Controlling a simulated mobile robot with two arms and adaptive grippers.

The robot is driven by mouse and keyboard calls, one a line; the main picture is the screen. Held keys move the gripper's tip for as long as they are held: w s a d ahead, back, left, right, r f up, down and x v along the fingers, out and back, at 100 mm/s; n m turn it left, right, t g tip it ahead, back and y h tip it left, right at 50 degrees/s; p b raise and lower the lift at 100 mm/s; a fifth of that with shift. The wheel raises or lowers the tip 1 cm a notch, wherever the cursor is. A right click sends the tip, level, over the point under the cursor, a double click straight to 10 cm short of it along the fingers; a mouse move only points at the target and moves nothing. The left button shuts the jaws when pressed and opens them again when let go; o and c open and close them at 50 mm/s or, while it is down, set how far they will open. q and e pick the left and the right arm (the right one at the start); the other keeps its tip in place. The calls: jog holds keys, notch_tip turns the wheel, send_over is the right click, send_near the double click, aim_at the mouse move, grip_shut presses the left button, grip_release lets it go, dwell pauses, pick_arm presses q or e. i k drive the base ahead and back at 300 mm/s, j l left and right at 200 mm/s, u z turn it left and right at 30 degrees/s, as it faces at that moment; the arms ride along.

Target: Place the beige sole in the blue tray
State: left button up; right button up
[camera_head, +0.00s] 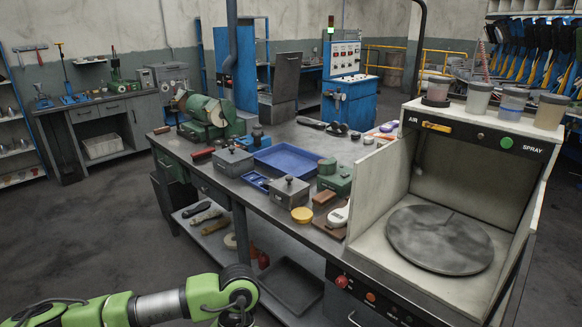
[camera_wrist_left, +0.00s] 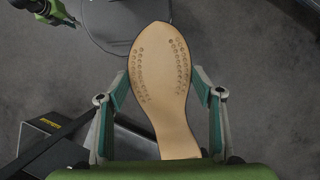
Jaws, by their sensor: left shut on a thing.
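The beige sole (camera_wrist_left: 160,75) fills the middle of the left wrist view, with rows of small round marks on its wide end. My left gripper (camera_wrist_left: 161,88) is shut on it, one teal finger along each side edge. The sole is held over the grey floor. In the head view only my left arm shows at the bottom left; its gripper and the sole are out of that view. The blue tray (camera_head: 290,160) lies flat on the workbench and looks empty. What seems to be my right gripper shows at the top left of the left wrist view, its jaws unclear.
The workbench (camera_head: 232,187) also carries grey metal boxes (camera_head: 291,192), a smaller blue tray (camera_head: 255,180), a yellow round piece (camera_head: 302,215) and a green grinder (camera_head: 208,115). A spray booth (camera_head: 440,240) stands at the right. Open floor lies left of the bench.

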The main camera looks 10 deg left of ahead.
aim_at(285, 167)
jog(key=i+j+z, duration=0.15)
jog(key=j, duration=0.25)
jog(key=i+j+z, duration=0.15)
jog(key=j, duration=0.25)
jog(key=i+j+z, duration=0.15)
jog(key=j, duration=0.3)
jog(key=i+j+z, duration=0.2)
jog(key=j, duration=0.2)
jog(key=j+z, duration=0.15)
jog(key=j, duration=0.3)
jog(key=k, duration=0.05)
